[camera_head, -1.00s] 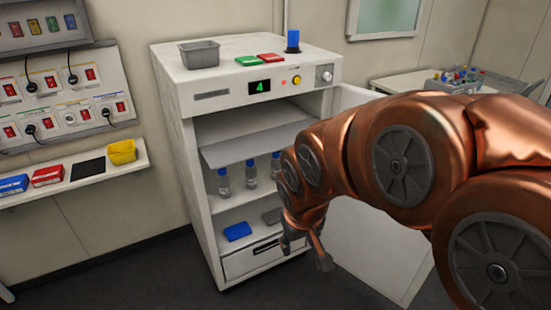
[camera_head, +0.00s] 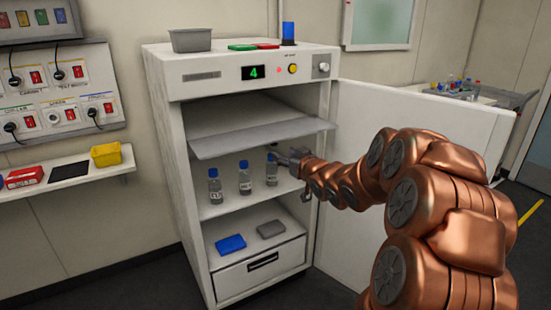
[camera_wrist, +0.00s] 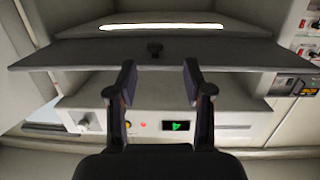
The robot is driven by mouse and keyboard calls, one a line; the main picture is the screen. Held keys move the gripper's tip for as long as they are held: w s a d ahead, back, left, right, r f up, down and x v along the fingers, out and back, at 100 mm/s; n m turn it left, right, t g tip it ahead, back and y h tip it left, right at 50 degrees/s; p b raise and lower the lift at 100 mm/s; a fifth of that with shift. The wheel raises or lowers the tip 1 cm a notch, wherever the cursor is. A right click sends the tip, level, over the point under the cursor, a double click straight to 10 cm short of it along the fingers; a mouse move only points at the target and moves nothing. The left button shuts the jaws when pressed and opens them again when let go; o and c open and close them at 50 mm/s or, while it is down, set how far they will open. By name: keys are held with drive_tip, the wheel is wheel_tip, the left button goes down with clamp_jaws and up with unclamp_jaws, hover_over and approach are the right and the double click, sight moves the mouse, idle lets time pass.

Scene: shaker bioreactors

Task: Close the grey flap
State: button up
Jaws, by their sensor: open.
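The grey flap (camera_head: 262,137) is a flat panel sticking out, tilted, from the upper opening of the white cabinet, above the bottles. My gripper (camera_head: 284,158) is just under the flap's right front part in the head view. In the wrist view my gripper (camera_wrist: 158,72) is open and empty, its two fingers on either side of the knob's line. I cannot tell whether the fingers touch the flap.
The white cabinet door (camera_head: 415,170) stands open to the right, beside my arm. Several blue-capped bottles (camera_head: 245,180) stand on the shelf below the flap. A blue item (camera_head: 230,243) and a grey item (camera_head: 271,229) lie lower down, above a drawer (camera_head: 262,266).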

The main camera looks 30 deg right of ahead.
sight(276, 144)
drive_tip(key=shift+t+y, duration=0.5)
drive_tip(key=shift+t, duration=0.3)
drive_tip(key=shift+w+d+f+b, duration=0.1)
drive_tip(key=shift+w+d+b, duration=0.1)
drive_tip(key=shift+w, duration=1.95)
drive_tip(key=shift+w+d+f+b, duration=0.1)
drive_tip(key=shift+w+d+b, duration=0.05)
drive_tip(key=shift+w, duration=1.95)
drive_tip(key=shift+c, duration=0.2)
drive_tip(key=shift+r, duration=0.1)
clamp_jaws()
